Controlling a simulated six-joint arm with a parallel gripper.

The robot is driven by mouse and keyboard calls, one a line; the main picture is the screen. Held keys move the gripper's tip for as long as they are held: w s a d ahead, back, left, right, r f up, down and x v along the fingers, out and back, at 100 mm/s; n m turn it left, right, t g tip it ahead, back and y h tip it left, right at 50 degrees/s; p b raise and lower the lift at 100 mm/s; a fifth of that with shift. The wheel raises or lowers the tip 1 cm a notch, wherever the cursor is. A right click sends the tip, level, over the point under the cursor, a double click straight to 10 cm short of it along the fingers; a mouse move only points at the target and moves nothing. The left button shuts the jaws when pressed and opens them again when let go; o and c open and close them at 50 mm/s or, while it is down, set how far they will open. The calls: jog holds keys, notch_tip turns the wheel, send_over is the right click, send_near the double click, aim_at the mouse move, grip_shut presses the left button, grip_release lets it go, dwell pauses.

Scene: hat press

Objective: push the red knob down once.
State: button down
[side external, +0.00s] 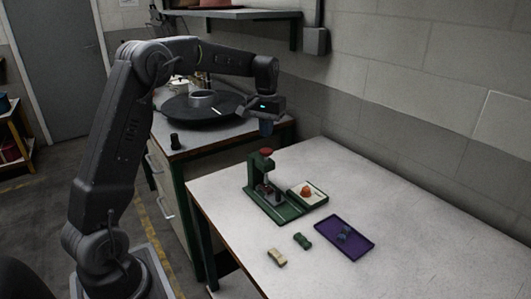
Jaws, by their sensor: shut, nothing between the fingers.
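The red knob (266,152) sits on top of the green hat press (254,178), which stands upright on the white table. The press has a metal plunger below the knob and a green base. My gripper (266,128) is just above the red knob, pointing down. Its fingers are shut with nothing held. A small gap seems to show between fingertips and knob, but I cannot tell exactly how far apart they are. An orange piece (306,190) sits on the pale plate at the right of the press base.
A purple tray (362,250) with small dark parts lies right of the press. A green block (302,241) and a beige block (277,257) lie in front. A second bench with a dark round disc (181,111) stands behind. The table's right side is clear.

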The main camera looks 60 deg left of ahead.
jog(key=shift+r, duration=2.2)
dwell(0.9)
dwell(0.3)
jog(key=s+d+r+m+t, duration=0.3)
jog(key=s+d+r, duration=0.2)
jog(key=s+d, duration=0.75)
jog(key=s+d+f+m+t, duration=0.1)
jog(key=s+d+f, duration=0.1)
jog(key=s, duration=0.5)
jog(key=s+d+f+m+t, duration=0.1)
jog(key=s+d+f+m, duration=0.1)
jog(key=s+d, duration=0.3)
jog(key=shift+s+d+f+t, duration=0.25)
jog(key=shift+s+f, duration=0.45)
jog(key=shift+s, duration=0.4)
jog(key=c, duration=1.8)
grip_release()
